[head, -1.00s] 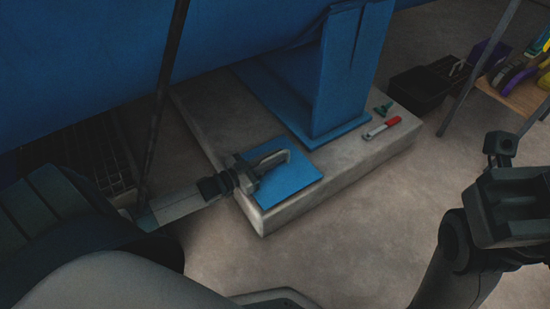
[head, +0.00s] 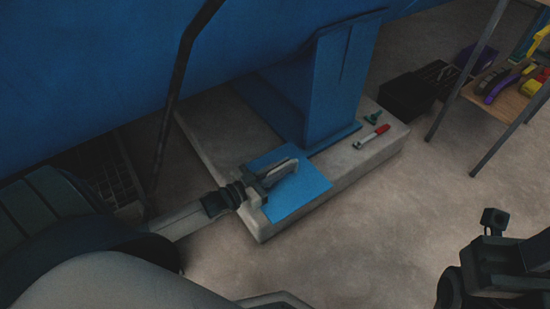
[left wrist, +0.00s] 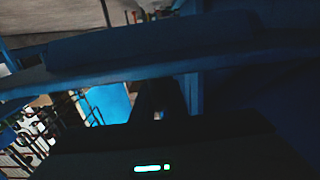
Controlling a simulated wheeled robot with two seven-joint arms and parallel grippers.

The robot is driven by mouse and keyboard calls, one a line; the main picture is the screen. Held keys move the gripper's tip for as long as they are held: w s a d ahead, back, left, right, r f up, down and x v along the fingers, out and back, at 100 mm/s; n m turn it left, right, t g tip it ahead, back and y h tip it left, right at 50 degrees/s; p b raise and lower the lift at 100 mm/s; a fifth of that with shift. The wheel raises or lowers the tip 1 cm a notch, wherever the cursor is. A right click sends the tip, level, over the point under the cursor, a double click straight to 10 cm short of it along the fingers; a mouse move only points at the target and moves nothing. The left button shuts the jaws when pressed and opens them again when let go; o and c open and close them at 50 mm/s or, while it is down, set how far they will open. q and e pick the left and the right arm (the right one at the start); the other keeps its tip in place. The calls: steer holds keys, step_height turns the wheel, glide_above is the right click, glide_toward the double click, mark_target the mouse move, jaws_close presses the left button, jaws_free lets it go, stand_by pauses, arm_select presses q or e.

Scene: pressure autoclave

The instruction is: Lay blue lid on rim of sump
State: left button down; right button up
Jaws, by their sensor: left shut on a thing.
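The blue lid (head: 300,195) is a flat blue plate with a pale handle (head: 284,171). My left gripper (head: 265,180) is shut on this handle. The lid appears over the front of the concrete plinth; I cannot tell whether it touches it. A dark floor grating (head: 112,180) lies to the left, partly behind my left arm; I cannot make out a sump rim for certain. The left wrist view is dark, with a bright blue patch (left wrist: 108,103) I cannot identify surely. My right gripper (head: 492,235) is empty-looking at the lower right, its jaws unclear.
The concrete plinth (head: 352,165) bears a blue support leg (head: 325,85) under a large blue vessel (head: 270,40). A red-handled tool (head: 372,137) and small green piece (head: 373,117) lie on it. A black bin (head: 405,95) and shelf stand right. Floor in front is clear.

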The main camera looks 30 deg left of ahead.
arm_select(q)
steer(key=shift+s+d+r+p, duration=0.3)
steer(key=shift+d+r, duration=0.2)
steer(key=shift+d, duration=0.2)
steer(key=shift+s+d+r+p, duration=0.25)
steer(key=shift+d+r, duration=0.3)
steer(key=shift+d, duration=0.15)
steer(key=shift+s+d+r+p, duration=0.3)
steer(key=shift+d+r, duration=0.2)
steer(key=shift+d, duration=0.2)
steer(key=shift+w+d+r, duration=0.1)
steer(key=shift+r, duration=0.05)
steer(key=w+d+r+n+t+y, duration=0.1)
steer(key=w+d+r+n+y, duration=0.15)
steer(key=d+r, duration=0.55)
steer(key=s+a+r+n+y, duration=0.1)
steer(key=a+r+n+y, duration=0.1)
steer(key=r, duration=1.2)
steer(key=shift+a+y, duration=0.55)
steer(key=shift+y, duration=0.6)
steer(key=shift+d+r, duration=0.1)
